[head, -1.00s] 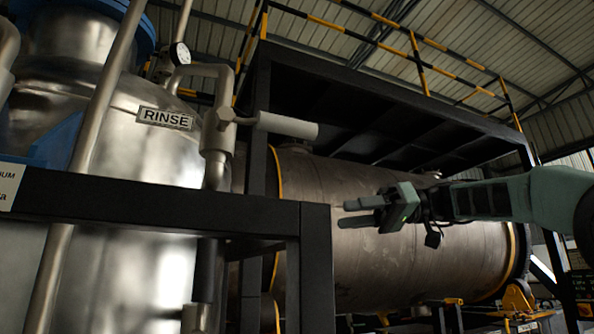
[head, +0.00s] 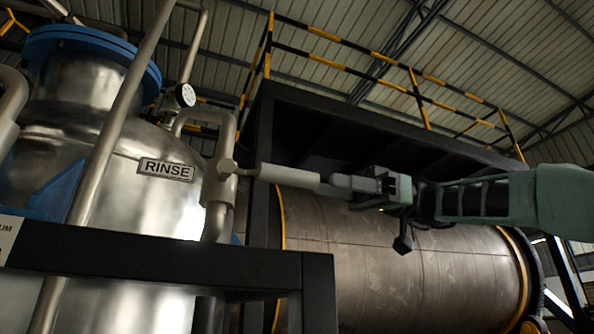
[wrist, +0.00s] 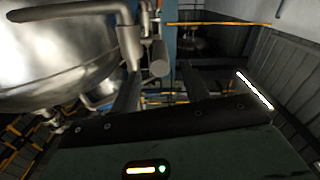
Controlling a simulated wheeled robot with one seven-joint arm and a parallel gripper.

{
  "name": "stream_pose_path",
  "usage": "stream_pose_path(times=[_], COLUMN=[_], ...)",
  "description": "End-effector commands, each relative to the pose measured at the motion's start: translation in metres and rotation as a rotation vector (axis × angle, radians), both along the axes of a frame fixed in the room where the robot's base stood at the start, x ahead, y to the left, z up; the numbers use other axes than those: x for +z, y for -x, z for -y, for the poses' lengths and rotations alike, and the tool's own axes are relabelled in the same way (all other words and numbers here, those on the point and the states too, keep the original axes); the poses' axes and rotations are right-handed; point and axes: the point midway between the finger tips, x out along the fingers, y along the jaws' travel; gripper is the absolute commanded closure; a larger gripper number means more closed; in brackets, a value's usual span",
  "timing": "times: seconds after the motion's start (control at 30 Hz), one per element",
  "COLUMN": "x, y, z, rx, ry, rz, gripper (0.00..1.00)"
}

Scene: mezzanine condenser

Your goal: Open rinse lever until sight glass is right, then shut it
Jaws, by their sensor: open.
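The rinse lever (head: 288,177) is a pale cylindrical handle. It sticks out to the right, about level, from a grey valve (head: 221,182) on a bent pipe beside the RINSE sign (head: 167,169). In the wrist view the lever (wrist: 159,60) shows nearly end-on. My gripper (head: 343,189) is open, its fingers pointing left at the lever's free end. In the head view the fingertips almost meet or overlap that end; contact cannot be told. I cannot make out a sight glass; a round white dial (head: 186,95) sits above the sign.
A black frame beam (head: 150,245) crosses low in front of the steel vessel (head: 110,185). A large rusty-grey cylinder (head: 400,270) lies behind my arm, under a black platform (head: 370,125) with yellow-black railings (head: 345,62). Free air lies below my gripper.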

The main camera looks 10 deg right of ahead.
Motion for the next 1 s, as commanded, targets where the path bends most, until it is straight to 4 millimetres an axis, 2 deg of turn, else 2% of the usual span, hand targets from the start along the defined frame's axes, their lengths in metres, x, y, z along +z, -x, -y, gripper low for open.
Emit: stream_pose_path(times=[0.1, 0.33, 0.5, 0.77, 0.8, 0.97, 1.0], x=[0.004, 0.003, 0.001, 0.000, 0.000, 0.000, 0.000], y=[0.008, 0.016, 0.019, 0.019, 0.019, 0.019, 0.019], z=[-0.024, -0.056, -0.065, -0.067, -0.067, -0.066, -0.066], rx=[0.004, 0.001, 0.000, -0.001, -0.001, 0.000, 0.000], ry=[0.001, 0.001, 0.002, 0.002, 0.002, 0.002, 0.002], rz=[-0.002, -0.001, 0.001, 0.000, 0.000, 0.001, 0.001], gripper=[0.54, 0.54, 0.54, 0.54, 0.57, 1.00, 1.00])
